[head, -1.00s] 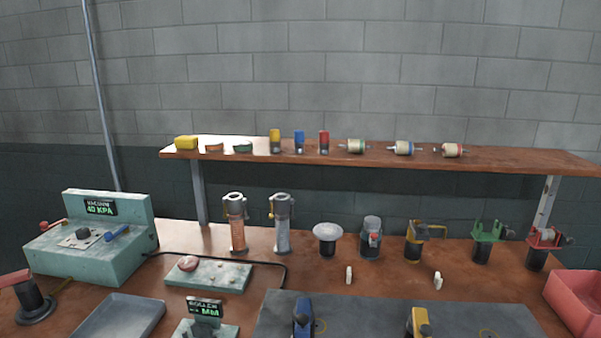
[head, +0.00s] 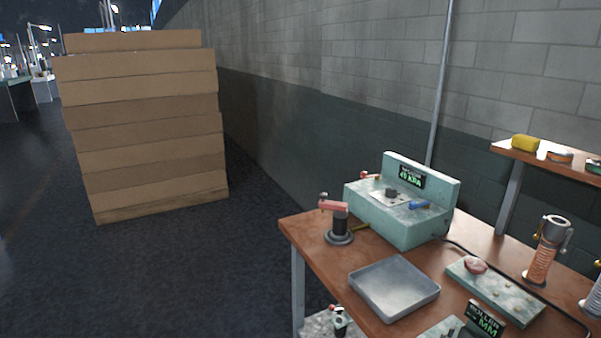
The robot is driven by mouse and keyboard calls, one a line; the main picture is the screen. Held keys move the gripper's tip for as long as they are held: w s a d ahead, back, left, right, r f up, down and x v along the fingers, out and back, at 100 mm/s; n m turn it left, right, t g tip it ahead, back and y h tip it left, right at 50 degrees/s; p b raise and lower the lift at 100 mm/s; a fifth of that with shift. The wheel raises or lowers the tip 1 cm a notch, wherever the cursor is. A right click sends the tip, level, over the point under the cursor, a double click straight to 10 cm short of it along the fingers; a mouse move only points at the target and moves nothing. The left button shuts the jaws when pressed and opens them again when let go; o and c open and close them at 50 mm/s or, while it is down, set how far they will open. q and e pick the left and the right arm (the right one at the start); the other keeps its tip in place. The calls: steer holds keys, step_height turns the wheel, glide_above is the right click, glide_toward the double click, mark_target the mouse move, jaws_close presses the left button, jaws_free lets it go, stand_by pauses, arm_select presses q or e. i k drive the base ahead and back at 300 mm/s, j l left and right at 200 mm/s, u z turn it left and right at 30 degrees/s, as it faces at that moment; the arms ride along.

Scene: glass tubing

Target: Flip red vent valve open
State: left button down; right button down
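The teal vacuum box (head: 403,217) stands at the back left of the wooden bench, with a lit green display (head: 412,178) on its raised back panel. A small red handle (head: 371,176) sits at the box's left end; it looks like the red vent valve, but its exact position is too small to tell. Neither of my grippers is in view.
A red-topped black stand (head: 338,225) is left of the box. A grey tray (head: 393,287) and teal plate (head: 493,290) lie in front. A metal cylinder (head: 547,246) stands right. Stacked cartons (head: 145,125) are at left; the floor (head: 190,270) between is clear.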

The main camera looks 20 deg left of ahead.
mark_target(363, 174)
steer(key=u, duration=0.2)
steer(key=i+j+z, duration=0.1)
steer(key=i+j, duration=0.25)
steer(key=i+j+z, duration=0.1)
steer(key=i+j, duration=0.2)
steer(key=j, duration=0.3)
steer(key=i+j+z, duration=0.1)
steer(key=i+j, duration=0.2)
steer(key=j, duration=0.25)
steer(key=i+j+z, duration=0.1)
steer(key=i+j, duration=0.2)
steer(key=j, duration=0.2)
steer(key=i+j+z, duration=0.1)
steer(key=i+j, duration=0.15)
steer(key=j, duration=0.35)
steer(key=i+j+z, duration=0.1)
steer(key=i+j, duration=0.15)
steer(key=j, duration=0.3)
steer(key=i+j+z, duration=0.1)
steer(key=i+j, duration=0.15)
steer(key=j, duration=0.35)
steer(key=i+j+z, duration=0.1)
steer(key=j, duration=0.55)
steer(key=i, duration=0.1)
